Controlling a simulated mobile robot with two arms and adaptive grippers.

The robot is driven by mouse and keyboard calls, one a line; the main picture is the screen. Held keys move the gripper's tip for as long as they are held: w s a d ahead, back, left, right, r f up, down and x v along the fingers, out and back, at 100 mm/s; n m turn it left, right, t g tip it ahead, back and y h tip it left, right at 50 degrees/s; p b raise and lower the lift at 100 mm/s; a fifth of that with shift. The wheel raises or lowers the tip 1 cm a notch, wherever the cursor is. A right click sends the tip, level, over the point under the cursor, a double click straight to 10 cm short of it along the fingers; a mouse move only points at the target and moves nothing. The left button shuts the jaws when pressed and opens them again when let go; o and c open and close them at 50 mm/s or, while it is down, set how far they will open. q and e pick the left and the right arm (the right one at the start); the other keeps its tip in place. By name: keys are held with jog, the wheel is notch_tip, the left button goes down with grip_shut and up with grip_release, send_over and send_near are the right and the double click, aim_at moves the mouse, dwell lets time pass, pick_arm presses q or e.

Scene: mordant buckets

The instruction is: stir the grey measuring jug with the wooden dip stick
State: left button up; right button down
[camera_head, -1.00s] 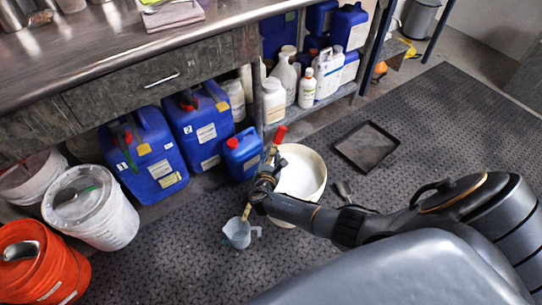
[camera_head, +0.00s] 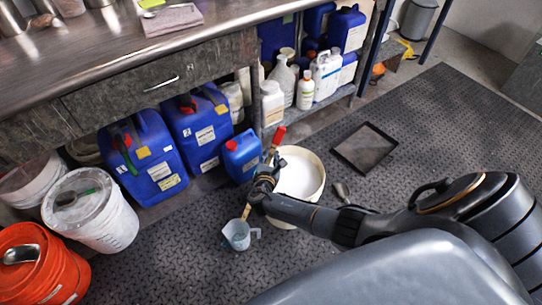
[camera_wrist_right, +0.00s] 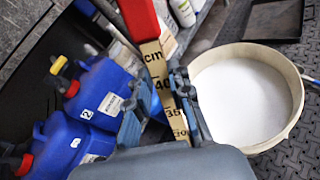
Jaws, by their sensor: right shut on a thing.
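The grey measuring jug (camera_head: 238,236) stands on the dark patterned floor mat, its handle to the right. My right gripper (camera_head: 266,176) is shut on the wooden dip stick (camera_head: 246,212), which has a red top end (camera_head: 279,135). The stick is tilted, and its lower end reaches down to the jug's mouth; how deep it goes inside I cannot tell. In the right wrist view the stick (camera_wrist_right: 158,75) with its black number marks stands between the two fingers (camera_wrist_right: 160,105). The jug is not visible there. My left gripper is not in view.
A round tub of white contents (camera_head: 302,175) stands close behind the right gripper. Blue canisters (camera_head: 150,160) line the bench front. A white bucket (camera_head: 95,212) and an orange bucket (camera_head: 38,265) stand at left. A black tray (camera_head: 365,148) lies on the mat at right.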

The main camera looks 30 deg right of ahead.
notch_tip(320, 180, up, 3)
jog(key=shift+f+p, duration=0.2)
jog(key=shift+p, duration=0.65)
pick_arm(q)
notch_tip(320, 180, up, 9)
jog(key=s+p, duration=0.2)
jog(key=p, duration=0.5)
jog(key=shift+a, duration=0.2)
pick_arm(e)
notch_tip(320, 180, up, 8)
pick_arm(q)
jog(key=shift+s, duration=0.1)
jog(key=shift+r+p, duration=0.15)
jog(key=shift+p, duration=0.25)
pick_arm(e)
jog(key=s+a+r+n+t+y, duration=0.1)
jog(key=s+a+r+n+y, duration=0.1)
jog(key=r, duration=0.8)
jog(key=s+a+r+n+t+y, duration=0.1)
jog(key=s+a+r+n+y, duration=0.2)
jog(key=s+a+r, duration=0.3)
jog(key=s+a+r+n+t+y, duration=0.1)
jog(key=s+a+r+n+y, duration=0.2)
jog(key=a+r, duration=0.5)
notch_tip(320, 180, up, 7)
jog(key=shift+s+r+t+y, duration=0.1)
jog(key=shift+s+t+y, duration=0.2)
jog(key=shift+s+y, duration=0.6)
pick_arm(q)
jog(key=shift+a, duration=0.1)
